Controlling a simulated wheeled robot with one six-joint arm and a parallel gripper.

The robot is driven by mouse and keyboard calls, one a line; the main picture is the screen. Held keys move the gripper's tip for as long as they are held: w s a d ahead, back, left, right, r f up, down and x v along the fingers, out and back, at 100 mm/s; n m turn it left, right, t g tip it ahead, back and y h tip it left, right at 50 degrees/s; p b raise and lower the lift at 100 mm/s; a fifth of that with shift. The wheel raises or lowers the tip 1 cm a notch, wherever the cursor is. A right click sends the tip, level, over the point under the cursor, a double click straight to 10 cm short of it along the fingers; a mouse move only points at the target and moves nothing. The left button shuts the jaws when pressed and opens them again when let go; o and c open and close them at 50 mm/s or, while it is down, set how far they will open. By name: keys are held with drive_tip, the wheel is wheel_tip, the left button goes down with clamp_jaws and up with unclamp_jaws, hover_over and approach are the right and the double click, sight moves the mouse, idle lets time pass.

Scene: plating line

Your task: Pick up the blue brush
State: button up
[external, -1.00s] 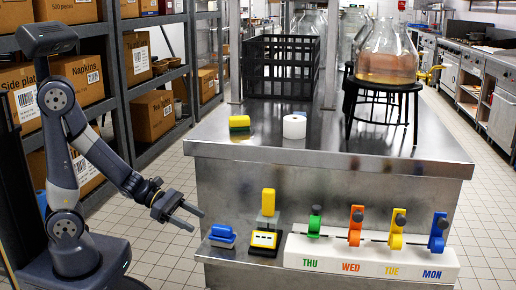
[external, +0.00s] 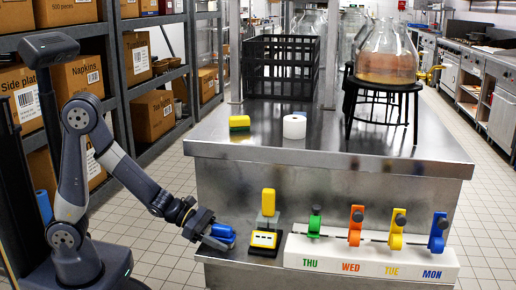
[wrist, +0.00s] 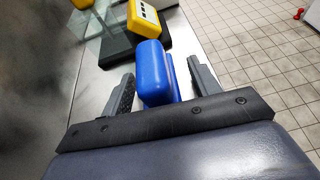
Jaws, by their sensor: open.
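The blue brush (external: 222,232) lies on the low metal ledge at the front of the steel counter, left of the yellow and black device. In the wrist view the blue brush (wrist: 153,73) sits between the two fingers of my gripper (wrist: 163,84). The fingers stand apart, one on each side of it, with a visible gap on the left. In the external view my gripper (external: 212,232) is at the brush and partly covers it. I cannot tell from the views whether a finger touches it.
The yellow and black device (external: 265,238) stands just right of the brush. Further right is a white base (external: 370,258) with several coloured levers. A green and yellow sponge (external: 239,123) and a white roll (external: 294,127) are on the counter above.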

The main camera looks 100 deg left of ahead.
drive_tip(key=c, duration=1.1)
drive_tip(key=shift+r, duration=0.15)
